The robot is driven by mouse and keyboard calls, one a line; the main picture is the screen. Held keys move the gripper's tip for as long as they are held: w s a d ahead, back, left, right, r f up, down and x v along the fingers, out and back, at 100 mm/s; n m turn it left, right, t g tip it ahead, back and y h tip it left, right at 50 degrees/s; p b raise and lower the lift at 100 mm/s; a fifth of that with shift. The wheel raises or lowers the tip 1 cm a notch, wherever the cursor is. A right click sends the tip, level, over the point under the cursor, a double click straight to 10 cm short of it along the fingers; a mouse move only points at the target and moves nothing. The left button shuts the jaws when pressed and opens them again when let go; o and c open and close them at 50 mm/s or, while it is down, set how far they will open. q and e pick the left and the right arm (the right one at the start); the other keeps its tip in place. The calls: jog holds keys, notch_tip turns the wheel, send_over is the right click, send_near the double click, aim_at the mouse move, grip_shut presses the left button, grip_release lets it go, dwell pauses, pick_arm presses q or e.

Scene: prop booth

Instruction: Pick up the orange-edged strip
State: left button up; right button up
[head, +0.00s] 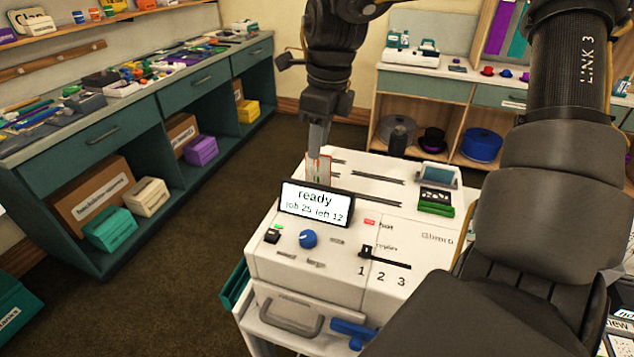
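An orange-edged strip (326,171) stands upright at the white machine (335,245), just behind its tilted display reading "ready". Its lower part is hidden by the display. My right gripper (317,153) points down with its fingertips at the top of the strip, overlapping it in the head view. The fingers look close together, but I cannot tell whether they are closed on the strip. My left gripper is not in view.
The machine top has slots, a blue knob (308,239), a slider (385,256) and a green-and-black block (436,202). A cluttered teal counter (140,90) runs along the left. Shelves (424,86) stand behind. Brown floor (185,255) lies clear between.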

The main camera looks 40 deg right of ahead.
aim_at(317, 164)
notch_tip(317, 164, down, 6)
jog(key=shift+w+r+p, duration=0.1)
jog(key=shift+w+p, duration=0.05)
jog(key=shift+p, duration=0.45)
jog(key=shift+a, duration=0.1)
grip_shut()
